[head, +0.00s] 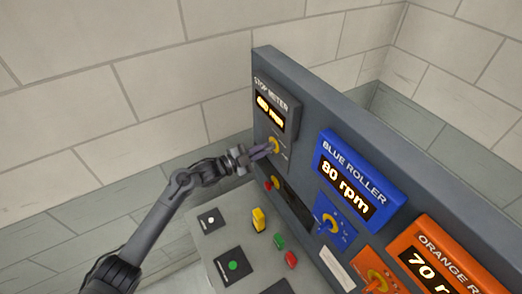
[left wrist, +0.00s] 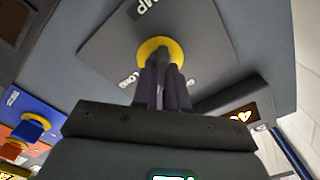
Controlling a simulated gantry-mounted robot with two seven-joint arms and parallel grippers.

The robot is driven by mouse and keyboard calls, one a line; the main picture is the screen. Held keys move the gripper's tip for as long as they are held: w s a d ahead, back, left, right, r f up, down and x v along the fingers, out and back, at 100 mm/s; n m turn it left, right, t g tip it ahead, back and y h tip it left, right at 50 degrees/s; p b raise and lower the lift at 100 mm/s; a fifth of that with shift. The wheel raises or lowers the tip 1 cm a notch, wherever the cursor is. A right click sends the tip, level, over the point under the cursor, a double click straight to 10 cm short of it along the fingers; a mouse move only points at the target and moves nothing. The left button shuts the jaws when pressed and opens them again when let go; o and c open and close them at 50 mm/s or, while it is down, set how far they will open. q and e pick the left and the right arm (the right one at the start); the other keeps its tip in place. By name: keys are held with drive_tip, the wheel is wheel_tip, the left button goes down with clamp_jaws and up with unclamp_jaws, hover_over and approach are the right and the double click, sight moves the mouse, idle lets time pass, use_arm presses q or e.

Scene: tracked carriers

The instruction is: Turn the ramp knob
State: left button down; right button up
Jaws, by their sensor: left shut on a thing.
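The ramp knob (head: 275,145) is on the dark upright panel, below the grey stop meter display; its yellow ring shows there. In the left wrist view the yellow ring (left wrist: 160,47) sits on a dark plate with partly readable lettering that ends in "MP". My left gripper (head: 266,152) reaches the knob from the left. In the left wrist view its two fingers (left wrist: 163,75) are closed around the grey knob grip, which is mostly hidden between them. My right gripper is not in view.
The stop meter (head: 272,105) is above the knob. A blue roller display (head: 355,175) and its blue knob (head: 333,224), then an orange roller display (head: 445,262), are to the right. The lower desk carries a yellow switch (head: 258,219), a green button (head: 279,241) and a red one (head: 291,259).

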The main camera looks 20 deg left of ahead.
use_arm(q)
drive_tip(key=shift+n+p, duration=1.15)
drive_tip(key=shift+n, duration=3.55)
drive_tip(key=c, duration=1.2)
unclamp_jaws()
drive_tip(key=shift+o, duration=0.2)
drive_tip(key=shift+s+a, duration=0.1)
drive_tip(key=b+v, duration=0.2)
drive_tip(key=v, duration=0.8)
drive_tip(key=shift+s, duration=0.25)
drive_tip(key=shift+a, duration=0.15)
